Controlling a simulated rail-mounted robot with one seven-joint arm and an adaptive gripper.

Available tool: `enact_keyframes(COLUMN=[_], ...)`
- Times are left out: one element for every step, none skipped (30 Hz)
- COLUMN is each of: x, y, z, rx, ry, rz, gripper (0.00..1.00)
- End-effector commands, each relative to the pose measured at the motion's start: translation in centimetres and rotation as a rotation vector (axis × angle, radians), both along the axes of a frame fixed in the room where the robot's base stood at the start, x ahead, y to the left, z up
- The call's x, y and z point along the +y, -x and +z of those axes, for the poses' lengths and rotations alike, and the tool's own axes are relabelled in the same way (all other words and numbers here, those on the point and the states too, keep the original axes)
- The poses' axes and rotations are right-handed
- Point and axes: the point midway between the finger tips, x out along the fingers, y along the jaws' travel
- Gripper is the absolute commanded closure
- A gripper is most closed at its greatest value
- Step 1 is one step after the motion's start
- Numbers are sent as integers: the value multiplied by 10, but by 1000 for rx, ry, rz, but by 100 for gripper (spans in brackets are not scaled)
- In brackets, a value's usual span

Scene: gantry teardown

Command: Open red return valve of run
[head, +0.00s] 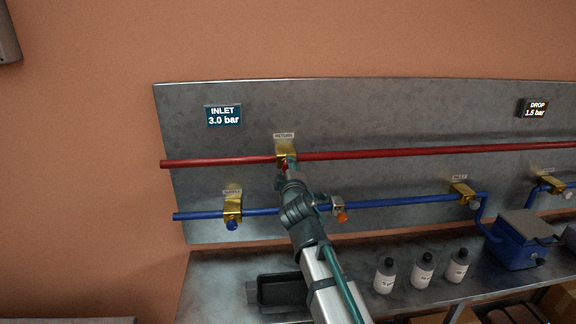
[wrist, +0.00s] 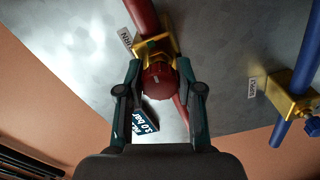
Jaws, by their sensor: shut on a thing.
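The red return valve has a brass body (head: 286,147) on the red pipe (head: 400,153), under a label reading RETURN. In the wrist view its round red knob (wrist: 159,83) sits between the two fingers of my gripper (wrist: 160,88), which is shut on it. In the head view my arm reaches up from below, and my gripper (head: 287,166) hides most of the knob. The brass body also shows in the wrist view (wrist: 152,48), just beyond the knob. The knob's turned angle cannot be told.
A blue pipe (head: 400,201) runs below, with a brass valve (head: 232,207) at left and another brass valve (head: 461,191) at right. An orange-knobbed fitting (head: 339,209) is close to my arm.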

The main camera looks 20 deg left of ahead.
Motion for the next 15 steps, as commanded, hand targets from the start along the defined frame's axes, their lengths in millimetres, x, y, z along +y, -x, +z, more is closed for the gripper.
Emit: enact_keyframes(x=[0, 0, 0, 0, 0, 0, 0, 0, 0, 0, 0, 0, 0, 0, 0], y=[0, 0, 0, 0, 0, 0, 0, 0, 0, 0, 0, 0, 0, 0, 0], z=[1, 1, 1, 1, 1, 1, 1, 0, 0, 0, 0, 0, 0, 0, 0], rx=[-11, -18, -26, -31, -35, -41, -45, -48, -51, -53, -55, -58, -58, -59, -60], ry=[23, 37, 53, 64, 73, 85, 93, 99, 106, 110, 114, 119, 121, 122, 124], rz=[0, 0, 0, 0, 0, 0, 0, 0, 0, 0, 0, 0, 0, 0, 0], gripper=[99, 99, 99, 99, 99, 99, 99, 99, 99, 99, 99, 99, 99, 99, 99])
